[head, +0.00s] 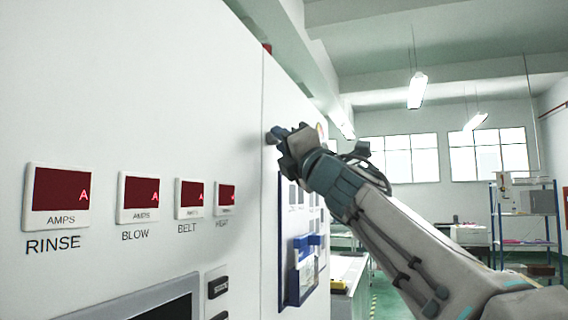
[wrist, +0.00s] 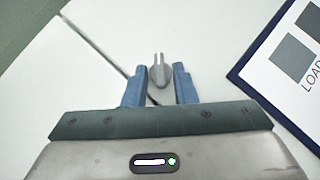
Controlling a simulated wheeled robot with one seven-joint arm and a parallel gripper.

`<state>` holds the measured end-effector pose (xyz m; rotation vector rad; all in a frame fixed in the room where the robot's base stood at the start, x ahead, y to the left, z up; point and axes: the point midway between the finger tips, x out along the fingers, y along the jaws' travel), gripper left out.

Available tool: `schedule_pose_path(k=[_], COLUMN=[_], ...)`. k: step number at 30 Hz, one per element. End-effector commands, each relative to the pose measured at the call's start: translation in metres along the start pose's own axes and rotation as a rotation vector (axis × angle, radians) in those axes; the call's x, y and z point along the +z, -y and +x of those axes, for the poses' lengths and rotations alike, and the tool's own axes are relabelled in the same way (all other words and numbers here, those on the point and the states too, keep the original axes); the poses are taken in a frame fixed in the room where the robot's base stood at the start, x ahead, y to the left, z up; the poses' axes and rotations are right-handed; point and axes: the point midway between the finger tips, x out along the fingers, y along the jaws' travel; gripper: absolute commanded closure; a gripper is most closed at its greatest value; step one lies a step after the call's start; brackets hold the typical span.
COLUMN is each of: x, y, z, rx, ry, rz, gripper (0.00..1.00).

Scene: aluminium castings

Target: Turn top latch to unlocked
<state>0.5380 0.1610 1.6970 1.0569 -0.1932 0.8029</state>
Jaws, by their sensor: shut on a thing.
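The top latch (wrist: 158,75) is a small grey turn-knob with a narrow raised grip on the white cabinet panel. In the wrist view it sits between the blue fingers of my gripper (wrist: 159,82), close to a dark panel seam. My gripper is shut on the latch, its grip pointing up in that view. In the head view my gripper (head: 279,135) reaches the cabinet face from the right, near the seam. The latch is hidden there behind the fingers.
The white cabinet (head: 150,100) fills the left, with several red AMPS displays (head: 57,190). A blue-framed board (head: 283,240) hangs below my gripper; a framed sheet (wrist: 275,75) lies right of it in the wrist view. A shelf rack (head: 525,213) stands far right.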

Motion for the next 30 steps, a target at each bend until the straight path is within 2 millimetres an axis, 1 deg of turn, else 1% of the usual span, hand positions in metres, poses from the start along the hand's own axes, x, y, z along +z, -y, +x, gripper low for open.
schedule_pose_path(k=[1, 9, 21, 30], x=[-0.004, -0.003, 0.002, 0.0038], y=[0.0082, 0.0121, 0.0121, 0.0118], z=[-0.0043, -0.0026, 0.0027, 0.0041], rx=[0.024, 0.178, 0.421, 0.524], ry=[0.002, 0.001, -0.001, 0.0], rz=[-0.027, -0.184, -0.424, -0.525], gripper=[0.98, 0.98, 0.99, 0.99])
